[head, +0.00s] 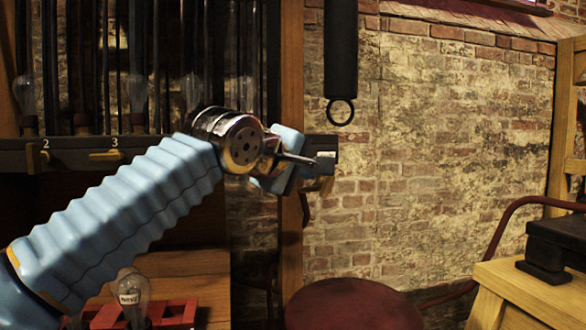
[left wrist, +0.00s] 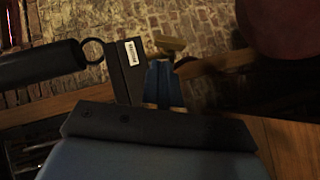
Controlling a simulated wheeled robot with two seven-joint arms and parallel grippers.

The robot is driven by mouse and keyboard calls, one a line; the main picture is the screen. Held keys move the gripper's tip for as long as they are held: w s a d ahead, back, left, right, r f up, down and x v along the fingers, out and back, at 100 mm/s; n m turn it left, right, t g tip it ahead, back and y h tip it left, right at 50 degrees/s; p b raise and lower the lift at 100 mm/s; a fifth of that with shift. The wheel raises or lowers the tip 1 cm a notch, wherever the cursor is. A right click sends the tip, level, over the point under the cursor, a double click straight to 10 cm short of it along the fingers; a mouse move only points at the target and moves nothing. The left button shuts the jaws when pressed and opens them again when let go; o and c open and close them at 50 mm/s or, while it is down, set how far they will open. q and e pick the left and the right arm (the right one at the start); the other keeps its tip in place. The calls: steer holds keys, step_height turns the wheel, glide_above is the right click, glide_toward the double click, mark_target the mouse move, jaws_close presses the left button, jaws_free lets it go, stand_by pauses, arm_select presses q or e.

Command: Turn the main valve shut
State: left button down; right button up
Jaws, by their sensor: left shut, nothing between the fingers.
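The rail (head: 70,158) carries brass valve handles marked 2 (head: 38,160) and 3 (head: 105,155). At its right end is a dark block (head: 326,146), partly hidden by my gripper. In the left wrist view the block (left wrist: 124,75) bears a small white label, too blurred to read surely, and a brass handle (left wrist: 170,45) sits beside it; I take this as the main valve. My left gripper (head: 290,165) is shut and empty. Its blue fingertips (left wrist: 161,65) are close to the brass handle; I cannot tell whether they touch. My right gripper is out of view.
A black cylinder (head: 341,50) with a ring hangs right above the block. Glass bulbs (head: 135,90) stand along the rail. A round dark-red seat (head: 350,305) and a wooden table (head: 530,290) are lower right.

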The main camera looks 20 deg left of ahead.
mark_target(328, 177)
arm_select(q)
steer(key=x, duration=0.6)
steer(key=shift+p, duration=0.3)
steer(key=shift+r, duration=0.1)
steer(key=shift+p, duration=0.35)
steer(key=shift+d, duration=0.1)
